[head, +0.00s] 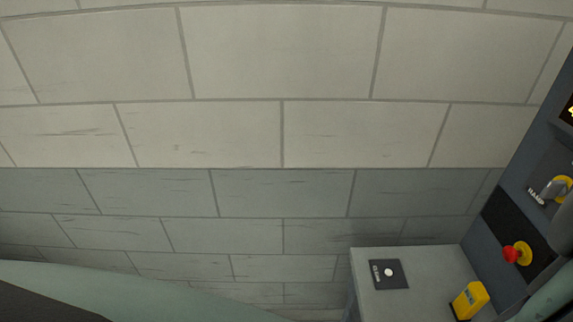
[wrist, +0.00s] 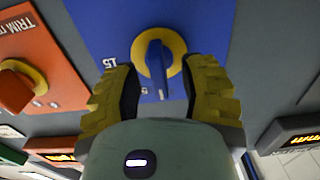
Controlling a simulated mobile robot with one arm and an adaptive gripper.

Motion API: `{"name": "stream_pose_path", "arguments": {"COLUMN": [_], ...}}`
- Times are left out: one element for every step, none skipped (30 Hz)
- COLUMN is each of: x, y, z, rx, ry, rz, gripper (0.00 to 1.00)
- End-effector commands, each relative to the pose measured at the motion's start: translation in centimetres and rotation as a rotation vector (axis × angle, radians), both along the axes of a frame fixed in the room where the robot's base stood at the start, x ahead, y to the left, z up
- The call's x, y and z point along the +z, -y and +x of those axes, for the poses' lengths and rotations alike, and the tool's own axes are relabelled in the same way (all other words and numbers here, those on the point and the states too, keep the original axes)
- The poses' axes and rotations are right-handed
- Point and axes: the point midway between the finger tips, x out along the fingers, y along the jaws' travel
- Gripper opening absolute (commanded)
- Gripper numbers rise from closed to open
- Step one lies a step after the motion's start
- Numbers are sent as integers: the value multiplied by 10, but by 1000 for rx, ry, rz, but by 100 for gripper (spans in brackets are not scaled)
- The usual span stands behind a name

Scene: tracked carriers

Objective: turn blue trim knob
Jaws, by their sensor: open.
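The blue trim knob (wrist: 156,66) shows in the wrist view, a blue bar-shaped handle on a round yellow base, mounted on a blue plate (wrist: 205,22) with the number 15 beside it. My gripper (wrist: 162,72) is open, with a ridged yellow finger on each side of the knob's lower part in the picture. Gaps show between the fingers and the handle. Whether the fingertips reach past the handle in depth I cannot tell. The blue knob is not visible in the head view.
An orange plate with a red-orange knob (wrist: 17,88) sits left of the blue plate. Lit displays (wrist: 303,139) lie at lower right and lower left. In the head view, a panel with a red button (head: 517,254) stands right, above a grey ledge (head: 430,262) bearing a yellow box (head: 470,299).

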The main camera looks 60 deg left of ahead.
Motion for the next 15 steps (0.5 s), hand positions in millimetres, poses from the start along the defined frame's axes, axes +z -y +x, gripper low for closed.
{"name": "stream_pose_path", "arguments": {"x": [0, 0, 0, 0, 0, 0, 0, 0, 0, 0, 0, 0, 0, 0, 0], "y": [1, 1, 1, 1, 1, 1, 1, 1, 1, 1, 1, 1, 1, 1, 1], "z": [0, 0, 1, 1, 1, 1, 1, 1, 0, 1, 1, 1, 1, 1, 1], "rx": [-2, -2, -2, -2, -2, -2, -2, -2, -2, -2, -2, -2, -2, -2, -2], "ry": [0, 0, 0, -1, -1, -1, -1, -1, -1, 0, 0, 0, 0, 0, 0], "rz": [0, 0, 0, -1, -1, -1, -1, -1, -1, 0, 0, 0, 0, 0, 0], "gripper": [41, 41, 41, 41, 41, 41, 41, 41, 41, 47, 44, 40, 36, 33, 29]}}
